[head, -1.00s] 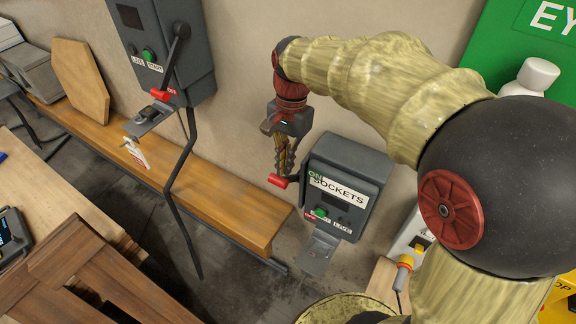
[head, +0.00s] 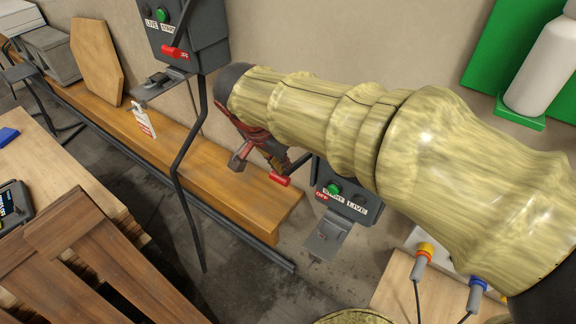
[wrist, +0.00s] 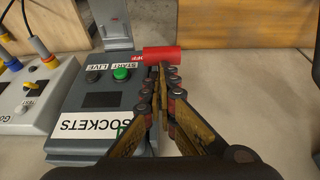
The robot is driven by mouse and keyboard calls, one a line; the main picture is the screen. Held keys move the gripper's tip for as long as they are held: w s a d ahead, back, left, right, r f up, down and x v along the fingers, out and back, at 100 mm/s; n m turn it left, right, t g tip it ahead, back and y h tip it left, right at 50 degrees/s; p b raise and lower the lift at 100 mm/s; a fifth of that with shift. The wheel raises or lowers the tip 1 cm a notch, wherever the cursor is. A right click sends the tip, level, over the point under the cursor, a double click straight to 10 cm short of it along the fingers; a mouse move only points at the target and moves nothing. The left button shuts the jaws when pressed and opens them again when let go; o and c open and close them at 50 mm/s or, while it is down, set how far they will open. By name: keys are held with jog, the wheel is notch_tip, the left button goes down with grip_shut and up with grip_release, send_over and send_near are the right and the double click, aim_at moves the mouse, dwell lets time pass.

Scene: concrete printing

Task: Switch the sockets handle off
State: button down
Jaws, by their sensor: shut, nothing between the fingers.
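The grey sockets box (head: 345,207) is on the wall, its upper part hidden behind my arm in the head view. It also shows in the wrist view (wrist: 84,110), with a SOCKETS label, a green button and a small screen. The handle's red grip (head: 279,181) sticks out from the box's side, and in the wrist view the red grip (wrist: 165,55) lies level with the OFF label. My gripper (wrist: 163,72) is shut and empty, with its fingertips right at the grip; whether they touch it I cannot tell. The handle's lever is mostly hidden by the fingers.
A second grey switch box (head: 187,35) with its own red handle hangs to the left. A wooden bench (head: 230,190) runs along the wall. A panel with coloured plugs (wrist: 35,95) is beside the sockets box. A white bottle (head: 545,65) is at upper right.

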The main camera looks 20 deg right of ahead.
notch_tip(320, 180, down, 18)
jog(key=t+h+b, duration=0.4)
jog(key=h+b, duration=0.1)
jog(key=b, duration=2.4)
jog(key=shift+h, duration=0.4)
jog(key=shift+d, duration=0.1)
jog(key=shift+w+r, duration=0.1)
jog(key=shift+r, duration=0.05)
